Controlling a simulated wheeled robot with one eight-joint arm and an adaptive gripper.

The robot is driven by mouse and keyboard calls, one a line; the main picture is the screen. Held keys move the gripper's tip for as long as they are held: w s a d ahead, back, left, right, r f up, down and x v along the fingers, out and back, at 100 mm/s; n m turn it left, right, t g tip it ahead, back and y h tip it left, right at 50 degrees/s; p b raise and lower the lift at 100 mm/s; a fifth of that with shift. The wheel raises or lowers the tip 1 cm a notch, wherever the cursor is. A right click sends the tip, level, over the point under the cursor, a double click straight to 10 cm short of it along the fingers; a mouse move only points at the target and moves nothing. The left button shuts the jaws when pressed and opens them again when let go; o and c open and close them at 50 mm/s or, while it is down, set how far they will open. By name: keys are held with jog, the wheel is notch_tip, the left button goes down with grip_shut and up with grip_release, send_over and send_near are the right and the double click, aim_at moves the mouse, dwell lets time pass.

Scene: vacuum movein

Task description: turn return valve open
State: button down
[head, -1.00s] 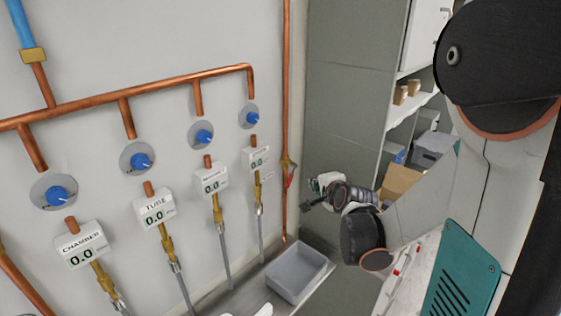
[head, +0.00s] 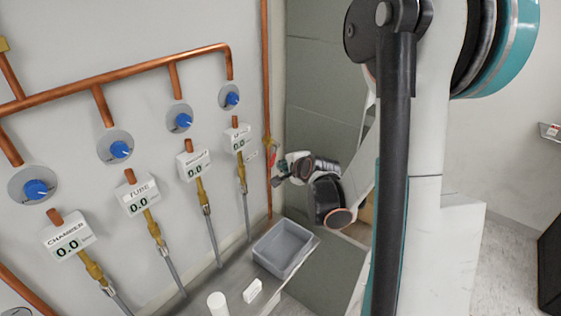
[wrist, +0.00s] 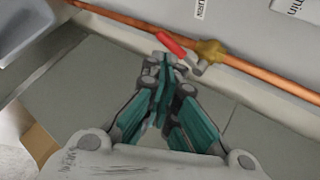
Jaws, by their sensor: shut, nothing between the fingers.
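The valve with a red lever (wrist: 172,45) and a brass body (wrist: 210,50) sits on a copper pipe (wrist: 275,88) in the wrist view. In the head view its red lever (head: 272,154) is small, on the vertical copper pipe (head: 266,95) by the wall corner. My gripper (wrist: 164,64) is shut and empty, its teal-padded fingers together. The fingertips lie right beside the red lever; whether they touch it I cannot tell. In the head view my gripper (head: 279,174) is at the pipe, just below the lever.
Several blue knobs (head: 120,149) and white gauges (head: 139,196) reading 0.0 line the wall at left. A grey bin (head: 283,247) stands on the bench below my gripper, with a white cylinder (head: 217,303) nearby. Grey wall panels (head: 325,110) stand behind the pipe.

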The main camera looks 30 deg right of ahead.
jog(key=shift+w+r+x, duration=0.1)
jog(key=shift+r+x, duration=0.05)
jog(key=shift+x, duration=0.7)
jog(key=shift+w+r+x, duration=0.1)
jog(key=shift+r+x, duration=0.05)
jog(key=shift+x, duration=0.65)
jog(key=shift+w+r+x, duration=0.1)
jog(key=shift+r+x, duration=0.05)
jog(key=shift+x, duration=0.7)
jog(key=shift+d+f+n+t+h+b, duration=0.45)
jog(key=shift+n+h+b, duration=0.3)
jog(key=shift+b, duration=1.45)
jog(key=shift+w+d+f+n+t+h+b, duration=0.2)
jog(key=shift+t+h+b, duration=0.25)
jog(key=shift+b, duration=0.5)
jog(key=shift+n+b, duration=0.25)
jog(key=shift+b, duration=0.15)
jog(key=shift+d+b, duration=0.25)
jog(key=shift+b, duration=0.25)
jog(key=shift+r, duration=0.2)
